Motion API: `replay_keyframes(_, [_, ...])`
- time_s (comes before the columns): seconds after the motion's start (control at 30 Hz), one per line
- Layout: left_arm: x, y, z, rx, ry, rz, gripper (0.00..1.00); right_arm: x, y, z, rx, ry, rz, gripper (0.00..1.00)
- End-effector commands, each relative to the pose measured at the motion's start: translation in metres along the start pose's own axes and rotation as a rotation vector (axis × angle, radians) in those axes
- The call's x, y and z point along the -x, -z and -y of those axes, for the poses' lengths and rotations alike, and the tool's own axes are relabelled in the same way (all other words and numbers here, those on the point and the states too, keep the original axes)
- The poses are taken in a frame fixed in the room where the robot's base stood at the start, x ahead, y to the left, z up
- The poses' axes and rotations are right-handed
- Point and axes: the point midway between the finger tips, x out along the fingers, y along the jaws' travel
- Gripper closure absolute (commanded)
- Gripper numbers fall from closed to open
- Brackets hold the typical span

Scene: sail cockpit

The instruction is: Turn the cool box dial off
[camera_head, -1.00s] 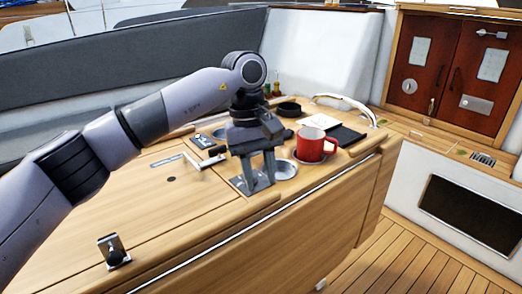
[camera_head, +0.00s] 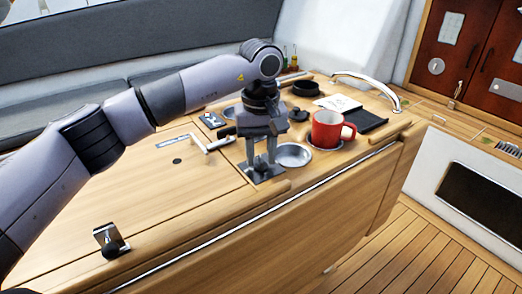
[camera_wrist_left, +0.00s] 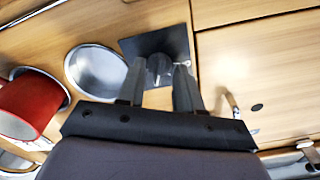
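The cool box dial (camera_wrist_left: 159,69) is a dark round knob on a square dark plate (camera_wrist_left: 172,42), set in the wooden top. The plate also shows in the head view (camera_head: 267,176), where my fingers hide most of the dial. My left gripper (camera_head: 261,163) points down over the plate. In the left wrist view its two fingers (camera_wrist_left: 161,72) stand apart on either side of the dial, with gaps showing. I cannot tell whether a finger touches it. A small pale mark shows at the dial's right. My right gripper is not in view.
A round metal recess (camera_head: 293,155) lies right of the plate, with a red mug (camera_head: 327,130) beyond it. A metal lever handle (camera_head: 212,145) is on the left. A latch (camera_head: 110,239) sits on the front left. The wooden lid (camera_head: 150,200) is mostly clear.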

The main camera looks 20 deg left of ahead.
Motion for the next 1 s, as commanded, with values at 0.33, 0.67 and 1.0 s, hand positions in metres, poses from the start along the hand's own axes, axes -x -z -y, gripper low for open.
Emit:
replay_keyframes(0.33, [-0.0008, -0.0002, 0.0000, 0.000, 0.000, 0.001, 1.00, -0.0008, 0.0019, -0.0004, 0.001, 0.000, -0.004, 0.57])
replay_keyframes(0.67, [-0.0004, -0.0002, 0.0000, 0.018, 0.000, 0.001, 1.00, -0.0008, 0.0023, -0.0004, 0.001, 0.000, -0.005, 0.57])
replay_keyframes(1.0, [-0.0003, -0.0006, -0.0001, 0.191, 0.001, 0.005, 1.00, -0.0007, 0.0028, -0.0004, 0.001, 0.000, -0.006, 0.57])
